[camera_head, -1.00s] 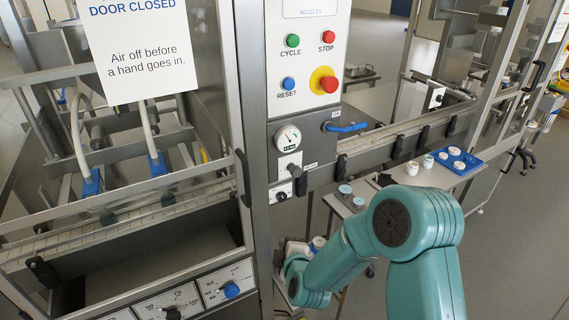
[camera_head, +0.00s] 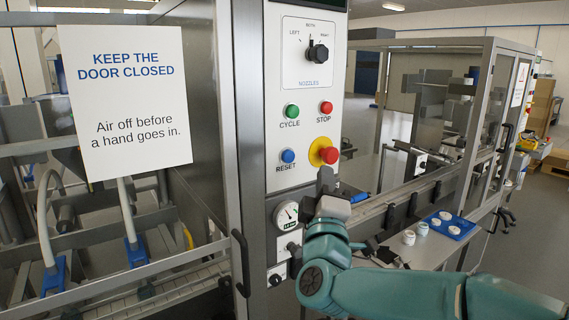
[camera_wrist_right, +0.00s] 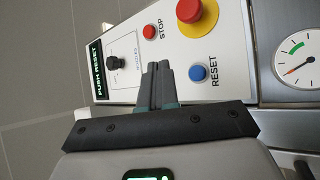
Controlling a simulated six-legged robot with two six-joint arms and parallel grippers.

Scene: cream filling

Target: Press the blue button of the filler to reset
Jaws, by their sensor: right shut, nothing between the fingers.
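The blue RESET button (camera_head: 287,156) is on the white control panel (camera_head: 304,60), below the green CYCLE button (camera_head: 291,111) and left of the red emergency stop on its yellow base (camera_head: 323,152). My right gripper (camera_head: 325,182) is in front of the panel, just below the emergency stop and to the lower right of the blue button. In the right wrist view its fingers (camera_wrist_right: 158,72) are shut and empty, and the blue button (camera_wrist_right: 198,73) shows beside them, apart from the tips. A display there reads PUSH RESET (camera_wrist_right: 98,70). My left gripper is not in view.
A pressure gauge (camera_head: 286,214) sits below the buttons. The red STOP button (camera_head: 326,107) and nozzle selector (camera_head: 318,53) are above. A conveyor runs right, beside a blue tray (camera_head: 446,224) with white jars. A door-closed sign (camera_head: 125,100) hangs at left.

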